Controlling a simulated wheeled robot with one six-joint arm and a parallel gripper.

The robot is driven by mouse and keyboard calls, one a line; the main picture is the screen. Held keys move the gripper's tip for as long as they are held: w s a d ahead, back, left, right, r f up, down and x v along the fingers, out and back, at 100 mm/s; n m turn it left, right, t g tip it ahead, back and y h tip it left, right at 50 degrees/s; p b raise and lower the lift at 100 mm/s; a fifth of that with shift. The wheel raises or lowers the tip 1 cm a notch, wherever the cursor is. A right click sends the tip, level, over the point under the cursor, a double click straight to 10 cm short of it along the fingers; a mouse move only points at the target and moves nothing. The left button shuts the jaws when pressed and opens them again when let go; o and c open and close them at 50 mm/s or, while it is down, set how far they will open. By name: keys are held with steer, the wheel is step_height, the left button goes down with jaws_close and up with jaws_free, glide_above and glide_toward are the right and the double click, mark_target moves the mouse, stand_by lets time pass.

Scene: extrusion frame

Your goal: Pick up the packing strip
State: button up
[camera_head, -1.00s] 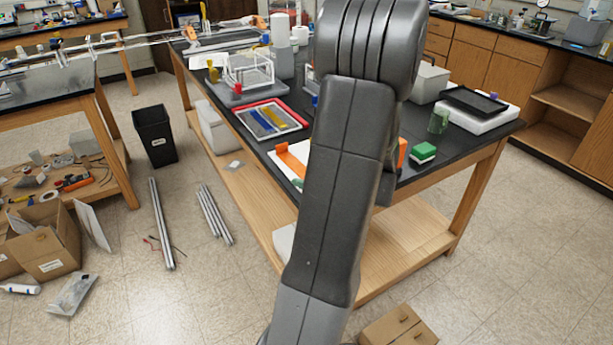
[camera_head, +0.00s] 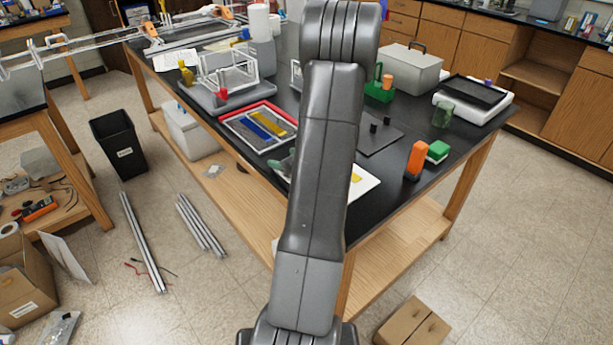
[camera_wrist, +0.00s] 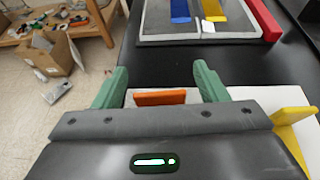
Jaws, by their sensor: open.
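An orange strip (camera_wrist: 160,98), which looks like the packing strip, is seen in the wrist view over a white sheet (camera_wrist: 245,95). It lies between the two green fingers of my gripper (camera_wrist: 160,85), with a gap on each side. My gripper is open. The dark gripper body hides the strip's near part. In the head view my arm hides the strip, and the white sheet (camera_head: 367,186) shows only partly. A yellow piece (camera_wrist: 290,116) stands to the right of the fingers in the wrist view, also over the sheet.
A red-edged tray (camera_head: 228,123) with blue and yellow strips lies beyond my gripper. An orange bottle-like object (camera_head: 416,160) and a green block (camera_head: 437,152) stand to the right on the black table. A wire rack (camera_head: 229,77) stands farther back.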

steer(key=c, duration=1)
steer(key=shift+r, duration=0.15)
steer(key=shift+c, duration=0.2)
